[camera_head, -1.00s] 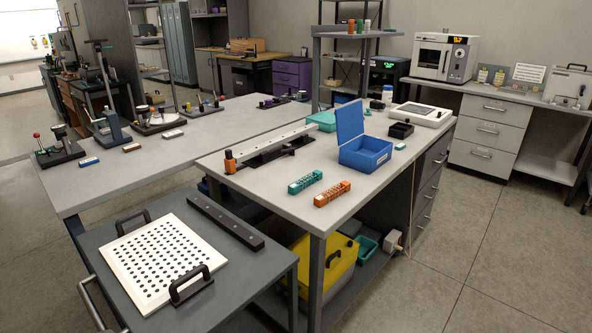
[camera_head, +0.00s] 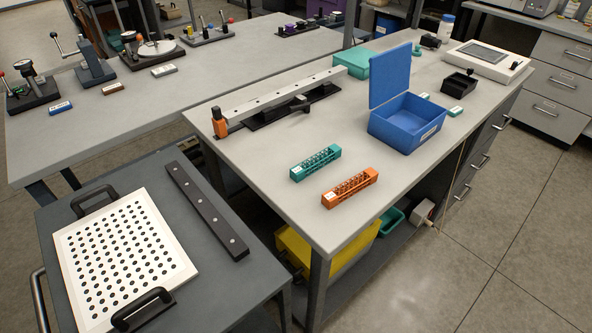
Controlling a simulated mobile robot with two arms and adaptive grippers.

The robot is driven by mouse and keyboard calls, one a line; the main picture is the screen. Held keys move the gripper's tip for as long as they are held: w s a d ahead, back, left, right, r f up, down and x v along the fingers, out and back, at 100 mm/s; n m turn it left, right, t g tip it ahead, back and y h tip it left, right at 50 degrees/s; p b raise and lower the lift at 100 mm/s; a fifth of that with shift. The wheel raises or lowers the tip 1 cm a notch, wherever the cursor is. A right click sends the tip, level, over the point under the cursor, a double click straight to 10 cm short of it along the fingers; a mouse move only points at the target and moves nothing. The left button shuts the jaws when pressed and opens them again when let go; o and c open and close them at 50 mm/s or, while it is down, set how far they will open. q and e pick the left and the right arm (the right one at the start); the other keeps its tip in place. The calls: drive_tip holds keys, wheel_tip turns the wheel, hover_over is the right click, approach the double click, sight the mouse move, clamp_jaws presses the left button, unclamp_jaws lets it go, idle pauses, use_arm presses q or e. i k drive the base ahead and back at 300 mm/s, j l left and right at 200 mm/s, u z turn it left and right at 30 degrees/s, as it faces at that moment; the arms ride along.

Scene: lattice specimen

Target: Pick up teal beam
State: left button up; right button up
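The teal beam (camera_head: 315,163) is a short lattice bar with a white label at its left end. It lies flat on the light grey bench top (camera_head: 262,192), near the front edge. An orange lattice beam (camera_head: 350,188) lies just in front and to the right of it, apart from it and roughly parallel. Neither of my grippers shows in the head view.
An open blue box (camera_head: 408,131) stands behind and right of the beams. A long metal rail (camera_head: 283,94) lies behind them. A lower cart at front left holds a white perforated plate (camera_head: 122,258) and a dark bar (camera_head: 206,209). Bench space around the beams is clear.

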sight(297, 173)
drive_tip(key=i+l+z, duration=0.25)
drive_tip(key=i+l, duration=0.25)
drive_tip(key=i+l+z, duration=0.25)
drive_tip(key=i+l, duration=0.15)
drive_tip(key=i, duration=0.15)
